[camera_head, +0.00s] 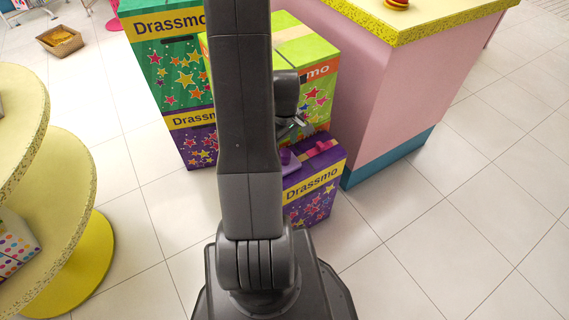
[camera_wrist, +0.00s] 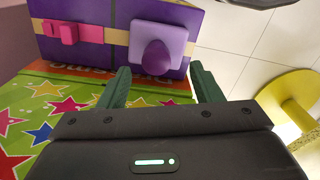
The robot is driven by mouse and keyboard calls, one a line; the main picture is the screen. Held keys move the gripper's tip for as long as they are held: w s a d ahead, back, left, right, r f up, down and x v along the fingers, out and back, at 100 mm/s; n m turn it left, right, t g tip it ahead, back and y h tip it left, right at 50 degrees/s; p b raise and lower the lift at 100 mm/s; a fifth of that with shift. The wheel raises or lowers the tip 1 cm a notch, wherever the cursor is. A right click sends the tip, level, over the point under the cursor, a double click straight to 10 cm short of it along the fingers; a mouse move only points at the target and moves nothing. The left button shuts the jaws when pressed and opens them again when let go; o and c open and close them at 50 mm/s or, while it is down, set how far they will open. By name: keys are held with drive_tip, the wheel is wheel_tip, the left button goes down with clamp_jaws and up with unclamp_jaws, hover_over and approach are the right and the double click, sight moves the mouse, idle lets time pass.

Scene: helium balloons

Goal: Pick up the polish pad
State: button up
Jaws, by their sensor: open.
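The polish pad (camera_wrist: 176,38) appears to be the lavender square piece with a darker purple rounded knob. It rests on top of the purple Drassmo box (camera_wrist: 117,12). In the head view the lavender pad (camera_head: 291,161) shows partly, beside my arm. My gripper (camera_wrist: 163,82) is open and empty, its two dark green fingers pointing toward the pad. The knob lies ahead of the gap between the fingertips, and no contact shows. In the head view my gripper (camera_head: 297,122) is small and partly hidden by my arm.
A pink object (camera_wrist: 75,32) sits beside the pad on the same box. A taller green starred box (camera_head: 318,90) stands directly behind. A pink counter (camera_head: 350,75) is at the right, and a round yellow display stand (camera_head: 60,190) at the left. Tiled floor is open at front right.

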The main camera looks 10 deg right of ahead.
sight(285, 152)
drive_tip(key=f, duration=0.2)
drive_tip(key=f+b, duration=0.1)
drive_tip(key=f, duration=0.4)
drive_tip(key=shift+w+d+f+b, duration=0.15)
drive_tip(key=shift+w+f+b, duration=0.05)
drive_tip(key=shift+w+b, duration=0.1)
drive_tip(key=c, duration=1.1)
drive_tip(key=shift+r+p, duration=1.2)
drive_tip(key=shift+r, duration=3.85)
